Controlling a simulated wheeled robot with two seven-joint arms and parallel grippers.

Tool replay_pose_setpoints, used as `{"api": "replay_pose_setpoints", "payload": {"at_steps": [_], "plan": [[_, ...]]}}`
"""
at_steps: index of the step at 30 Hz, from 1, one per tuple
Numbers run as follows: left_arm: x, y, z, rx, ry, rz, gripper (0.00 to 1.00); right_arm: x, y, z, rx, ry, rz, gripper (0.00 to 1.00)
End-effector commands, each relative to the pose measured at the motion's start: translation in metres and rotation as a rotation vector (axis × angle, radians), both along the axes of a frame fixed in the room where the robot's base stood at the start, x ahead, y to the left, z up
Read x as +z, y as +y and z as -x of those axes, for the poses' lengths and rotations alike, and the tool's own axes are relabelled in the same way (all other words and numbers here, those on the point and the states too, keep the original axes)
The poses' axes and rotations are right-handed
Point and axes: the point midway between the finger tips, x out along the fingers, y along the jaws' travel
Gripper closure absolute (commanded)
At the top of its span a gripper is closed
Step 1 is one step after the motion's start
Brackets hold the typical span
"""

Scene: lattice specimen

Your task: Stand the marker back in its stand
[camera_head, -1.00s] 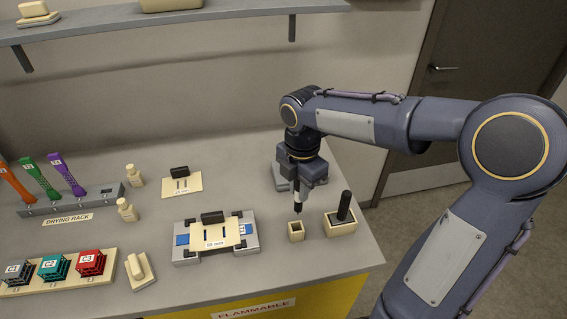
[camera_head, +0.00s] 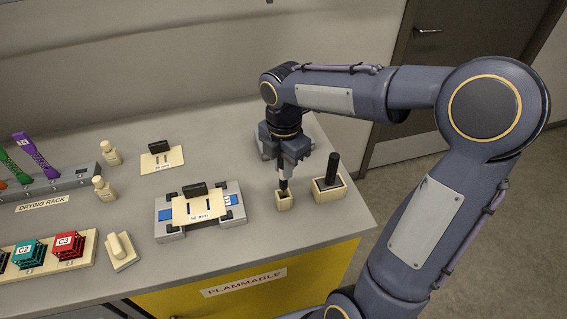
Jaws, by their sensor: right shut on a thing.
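The marker (camera_head: 284,184) is upright, pale above with a dark lower end. My right gripper (camera_head: 287,163) is shut on its upper part, which is mostly hidden by the gripper. The small beige stand (camera_head: 284,203) is a square block directly below, near the right end of the bench. The marker's lower end is at the stand's opening and seems to enter it; how deep I cannot tell. My left gripper is not in view.
A larger beige block (camera_head: 328,193) holding a black cylinder (camera_head: 333,167) stands close right of the stand. A grey device (camera_head: 235,215) with a labelled plate lies to the left. Further left are bottles (camera_head: 104,189), a drying rack (camera_head: 75,181) and coloured baskets (camera_head: 67,246).

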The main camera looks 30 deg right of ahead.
Motion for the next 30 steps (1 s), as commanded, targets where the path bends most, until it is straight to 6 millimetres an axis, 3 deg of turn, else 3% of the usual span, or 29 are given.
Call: {"api": "replay_pose_setpoints", "payload": {"at_steps": [2,3,6,30], "plan": [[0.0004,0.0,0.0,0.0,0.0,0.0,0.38,0.0004,0.0,0.0,0.0,0.0,0.0,1.0],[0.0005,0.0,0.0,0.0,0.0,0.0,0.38,0.0004,0.0,0.0,0.0,0.0,0.0,0.87],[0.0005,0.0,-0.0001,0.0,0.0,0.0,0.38,0.0004,0.0,0.0,0.0,0.0,0.0,1.0],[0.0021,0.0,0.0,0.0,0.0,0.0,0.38,-0.0014,-0.0003,-0.0002,0.0,0.0,0.0,1.0]]}}
